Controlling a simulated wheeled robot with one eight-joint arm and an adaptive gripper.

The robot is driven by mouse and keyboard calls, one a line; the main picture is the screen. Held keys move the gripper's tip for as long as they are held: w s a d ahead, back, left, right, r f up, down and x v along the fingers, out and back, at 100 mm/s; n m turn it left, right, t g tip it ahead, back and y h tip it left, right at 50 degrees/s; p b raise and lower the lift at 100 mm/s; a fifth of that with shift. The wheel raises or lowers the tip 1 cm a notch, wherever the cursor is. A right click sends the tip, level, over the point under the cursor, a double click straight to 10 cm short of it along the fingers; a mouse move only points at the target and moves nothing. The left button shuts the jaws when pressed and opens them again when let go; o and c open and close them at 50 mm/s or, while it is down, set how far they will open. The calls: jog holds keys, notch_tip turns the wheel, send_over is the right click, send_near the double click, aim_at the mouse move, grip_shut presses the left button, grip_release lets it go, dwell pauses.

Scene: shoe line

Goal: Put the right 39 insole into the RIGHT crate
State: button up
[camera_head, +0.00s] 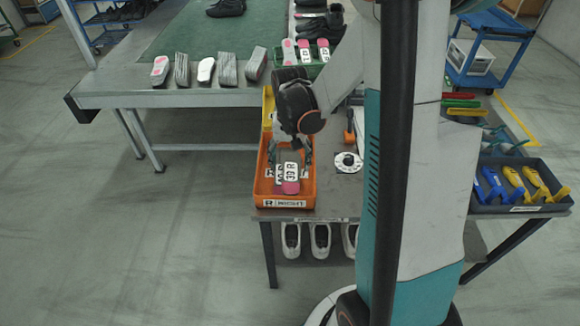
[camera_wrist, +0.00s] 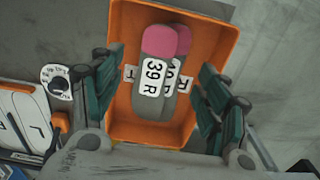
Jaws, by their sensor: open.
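The orange RIGHT crate (camera_head: 262,185) stands at the near left corner of the low table, its "R RIGHT" label facing front. The right 39 insole (camera_head: 291,172), grey with a pink end and a white "39 R" label, is within the crate's outline. In the wrist view the 39 R insole (camera_wrist: 157,75) overlaps a second pink-ended insole (camera_wrist: 183,95), whose label is partly hidden. My gripper (camera_head: 288,152) is over the crate. In the wrist view my gripper (camera_wrist: 155,98) is open, its green-padded fingers apart on either side of the insoles, not touching them.
A row of insoles (camera_head: 203,70) lies on the grey workbench behind. A green tray (camera_head: 309,72) holds more labelled insoles. A dark tray (camera_head: 505,200) of blue and yellow tools is at right. A white round dial (camera_head: 347,162) lies right of the crate. White shoes (camera_head: 320,238) are below.

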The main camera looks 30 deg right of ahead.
jog(key=shift+r+p, duration=0.3)
jog(key=shift+r, duration=1.1)
jog(key=s+a+r+n+t, duration=0.3)
jog(key=a+r+n, duration=0.2)
jog(key=a+r, duration=0.7)
jog(key=s+a+r+n+t, duration=0.2)
jog(key=s+r+t, duration=0.1)
jog(key=s, duration=0.6)
jog(key=shift+s+r+t, duration=0.4)
jog(key=shift+t, duration=0.1)
